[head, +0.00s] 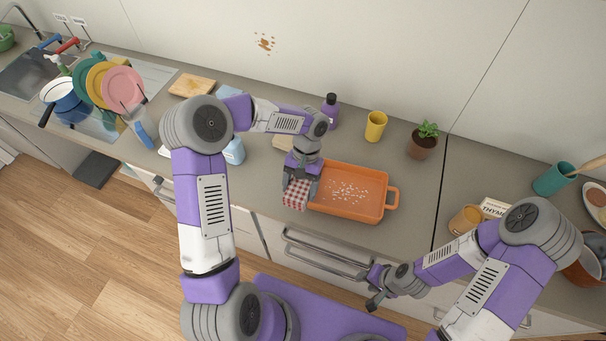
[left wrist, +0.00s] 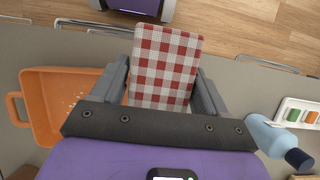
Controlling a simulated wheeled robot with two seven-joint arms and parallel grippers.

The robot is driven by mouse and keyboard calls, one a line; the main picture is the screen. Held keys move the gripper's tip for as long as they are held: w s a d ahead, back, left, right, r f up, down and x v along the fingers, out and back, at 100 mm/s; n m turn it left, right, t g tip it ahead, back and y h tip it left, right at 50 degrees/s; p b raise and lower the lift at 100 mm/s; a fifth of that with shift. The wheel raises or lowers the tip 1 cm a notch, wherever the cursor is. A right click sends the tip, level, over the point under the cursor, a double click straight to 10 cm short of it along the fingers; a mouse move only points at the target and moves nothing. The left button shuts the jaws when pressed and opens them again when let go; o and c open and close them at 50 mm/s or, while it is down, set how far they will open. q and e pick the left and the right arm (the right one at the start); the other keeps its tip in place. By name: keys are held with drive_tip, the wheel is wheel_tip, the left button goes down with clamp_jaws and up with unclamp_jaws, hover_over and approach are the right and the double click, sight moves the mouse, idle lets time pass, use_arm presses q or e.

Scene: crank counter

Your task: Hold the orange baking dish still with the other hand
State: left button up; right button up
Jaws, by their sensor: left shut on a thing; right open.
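The orange baking dish (head: 352,212) sits on the counter with loose white bits on its floor and a loop handle at its right end. It also shows at the left of the left wrist view (left wrist: 40,76). My left gripper (head: 300,188) is at the dish's left end, shut on a red-and-white checked cloth (head: 295,197). The cloth also shows between the fingers in the left wrist view (left wrist: 165,65). The cloth and gripper hide the dish's left end, so I cannot tell whether they touch it. My right gripper (head: 373,287) is open and empty, in front of the counter and below the dish.
A yellow cup (head: 376,126), a potted plant (head: 423,143) and a purple bottle (head: 330,110) stand behind the dish. A mustard mug (head: 466,220) and a thyme box (head: 494,207) stand to the right. A blue bottle (left wrist: 274,135) is near my left gripper.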

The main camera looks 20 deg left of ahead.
use_arm(q)
drive_tip(key=shift+s, duration=0.4)
drive_tip(key=w+d+f+t+h, duration=0.1)
drive_tip(key=w+d+f, duration=0.3)
drive_tip(key=w+d, duration=0.4)
drive_tip(key=w+t, duration=0.1)
drive_tip(key=w, duration=0.2)
drive_tip(key=shift+w+d+f, duration=0.2)
drive_tip(key=shift+w+f, duration=0.15)
drive_tip(key=shift+w, duration=0.05)
use_arm(e)
drive_tip(key=shift+s, duration=0.25)
